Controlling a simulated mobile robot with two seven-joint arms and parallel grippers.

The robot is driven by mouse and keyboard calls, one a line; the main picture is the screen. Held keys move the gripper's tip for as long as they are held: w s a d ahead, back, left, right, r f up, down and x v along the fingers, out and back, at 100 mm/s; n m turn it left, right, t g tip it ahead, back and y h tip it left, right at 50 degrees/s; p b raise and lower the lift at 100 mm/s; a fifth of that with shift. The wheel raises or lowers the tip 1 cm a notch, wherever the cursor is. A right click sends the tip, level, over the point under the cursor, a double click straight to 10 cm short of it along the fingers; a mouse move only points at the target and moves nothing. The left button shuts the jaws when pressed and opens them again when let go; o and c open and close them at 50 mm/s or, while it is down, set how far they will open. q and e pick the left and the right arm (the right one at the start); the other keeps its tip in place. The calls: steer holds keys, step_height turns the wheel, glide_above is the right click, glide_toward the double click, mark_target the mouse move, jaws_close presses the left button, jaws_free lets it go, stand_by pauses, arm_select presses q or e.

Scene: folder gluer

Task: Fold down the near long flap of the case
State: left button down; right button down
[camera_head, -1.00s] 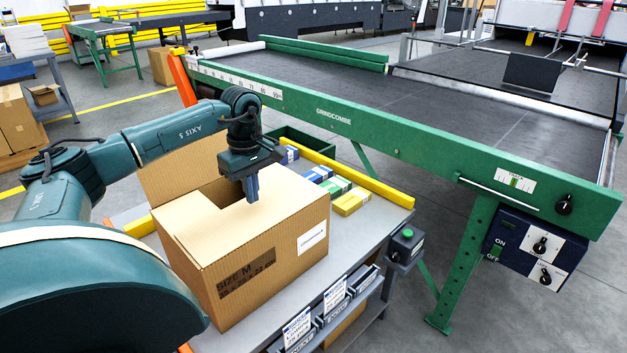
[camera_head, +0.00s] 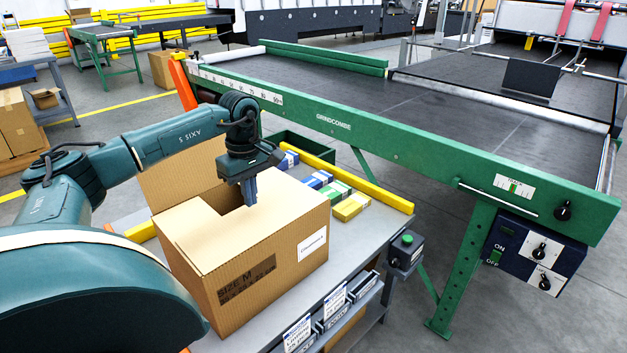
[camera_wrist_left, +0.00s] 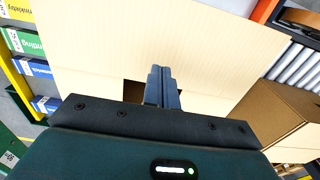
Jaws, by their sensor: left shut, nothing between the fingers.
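The brown cardboard case (camera_head: 285,273) stands on the grey table, printed "SIZE M" with a white label. Its near long flap (camera_head: 205,238) lies about level over the near part of the top. A dark gap shows beyond it. Another flap (camera_head: 182,178) stands up at the back left. My left gripper (camera_head: 251,203) is shut and empty, pointing down just over the case top; I cannot tell if its tips touch the board. In the left wrist view the shut fingers (camera_wrist_left: 162,86) show against pale board (camera_wrist_left: 205,45), beside a dark opening. My right gripper is not in view.
Coloured small boxes (camera_head: 345,207) lie right of the case, by a yellow rail (camera_head: 350,178). A green-framed conveyor (camera_head: 390,150) stands beyond. A button box (camera_head: 404,250) and label bins (camera_head: 335,305) are at the table's front edge.

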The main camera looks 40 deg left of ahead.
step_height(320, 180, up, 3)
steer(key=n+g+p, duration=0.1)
steer(key=p, duration=0.4)
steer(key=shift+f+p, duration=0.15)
steer(key=shift+p, duration=0.25)
